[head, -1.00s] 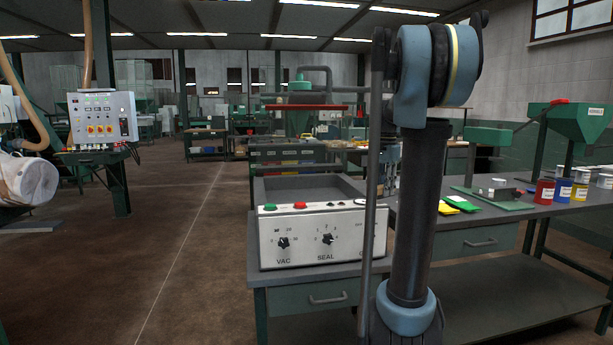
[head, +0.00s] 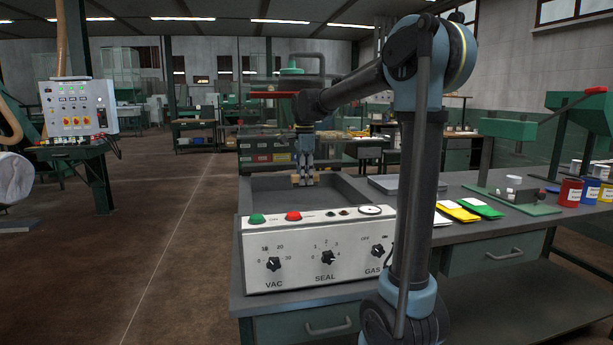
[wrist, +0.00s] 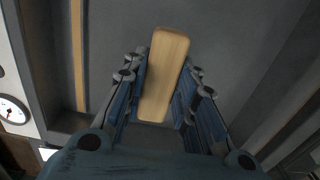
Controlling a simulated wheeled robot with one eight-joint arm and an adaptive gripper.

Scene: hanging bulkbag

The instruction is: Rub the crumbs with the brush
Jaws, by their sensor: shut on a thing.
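In the wrist view my gripper (wrist: 160,95) is shut on the brush (wrist: 166,60), a pale wooden block that lies lengthwise between the fingers. In the head view my gripper (head: 304,170) points down into the grey open chamber (head: 345,190) of the sealing machine, near its back. Only a small tan piece of the brush shows below the fingers there. Whether the brush touches the chamber floor I cannot tell. I can make out no crumbs in either view.
The machine's white front panel (head: 318,250) carries knobs and buttons. To its right on the bench lie yellow (head: 457,211) and green (head: 482,207) packets, with a red can (head: 570,191) and a blue can (head: 590,190) further right. Raised walls bound the chamber.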

